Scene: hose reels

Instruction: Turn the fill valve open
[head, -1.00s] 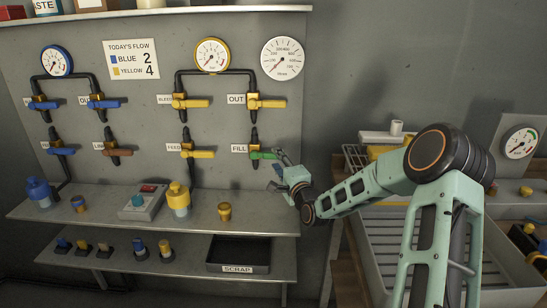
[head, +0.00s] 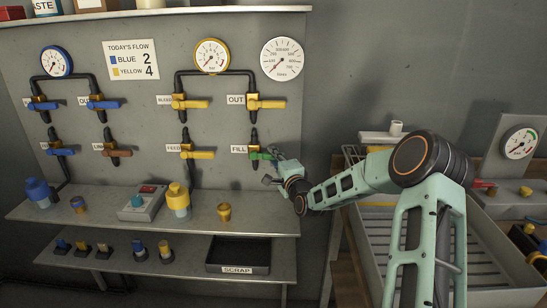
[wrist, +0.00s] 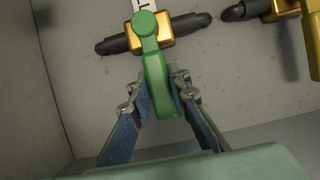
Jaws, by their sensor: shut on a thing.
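The fill valve has a green lever (head: 260,155), beside the FILL label (head: 239,149) at the lower right of the grey panel. In the head view the lever points right, across its upright black pipe. In the wrist view the green lever (wrist: 159,84) runs from its round pivot on the brass valve body (wrist: 174,40) toward me, across the black pipe. My gripper (wrist: 160,88) is shut on the lever, one finger on each side of it. In the head view my gripper (head: 276,158) is at the lever's right end, and its fingers are small and partly hidden.
The yellow OUT valve lever (head: 268,104) is above, and the yellow FEED lever (head: 204,155) is to the left. A shelf (head: 258,222) with a brass cap (head: 224,211) lies below. A grey tray (head: 350,255) stands to the right. Bare wall is right of the panel.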

